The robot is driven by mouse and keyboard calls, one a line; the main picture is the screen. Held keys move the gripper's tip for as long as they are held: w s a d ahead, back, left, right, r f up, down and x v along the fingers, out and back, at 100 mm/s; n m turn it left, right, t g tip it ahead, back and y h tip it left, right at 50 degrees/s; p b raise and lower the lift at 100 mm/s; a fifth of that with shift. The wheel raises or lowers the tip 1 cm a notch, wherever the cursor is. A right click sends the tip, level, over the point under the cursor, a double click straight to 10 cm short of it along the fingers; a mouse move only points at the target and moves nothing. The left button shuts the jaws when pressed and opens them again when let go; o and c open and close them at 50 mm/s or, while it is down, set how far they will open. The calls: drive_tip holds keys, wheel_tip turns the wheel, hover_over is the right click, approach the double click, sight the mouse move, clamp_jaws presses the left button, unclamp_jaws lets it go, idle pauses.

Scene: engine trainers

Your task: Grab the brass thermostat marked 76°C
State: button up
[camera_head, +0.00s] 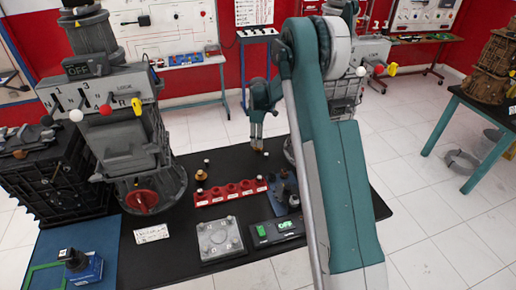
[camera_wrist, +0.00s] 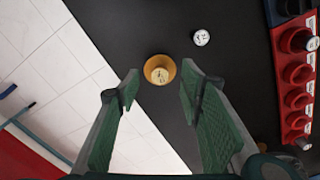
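A round brass thermostat (camera_wrist: 160,70) with a pale face stands on the black table near its edge in the wrist view. Its marking is too small to read. My gripper (camera_wrist: 158,84) is open, with one green finger on each side of the thermostat's place in the picture and a gap to it on both sides. I see no contact. In the head view my gripper (camera_head: 257,143) points down over the far edge of the table. Another brass piece (camera_head: 201,176) stands to the left, near the red rack; I cannot read any marking on it.
The red rack (camera_head: 230,193) with several round sockets lies on the black table (camera_head: 190,237). A small white-topped piece (camera_wrist: 201,37) stands near the thermostat. A large grey engine unit (camera_head: 130,150) rises at the left. A grey plate (camera_head: 218,240) and green-display box (camera_head: 275,231) lie in front.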

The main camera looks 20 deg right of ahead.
drive_tip(key=shift+f+b, duration=0.3)
drive_tip(key=shift+f, duration=2.3)
drive_tip(key=c, duration=0.6)
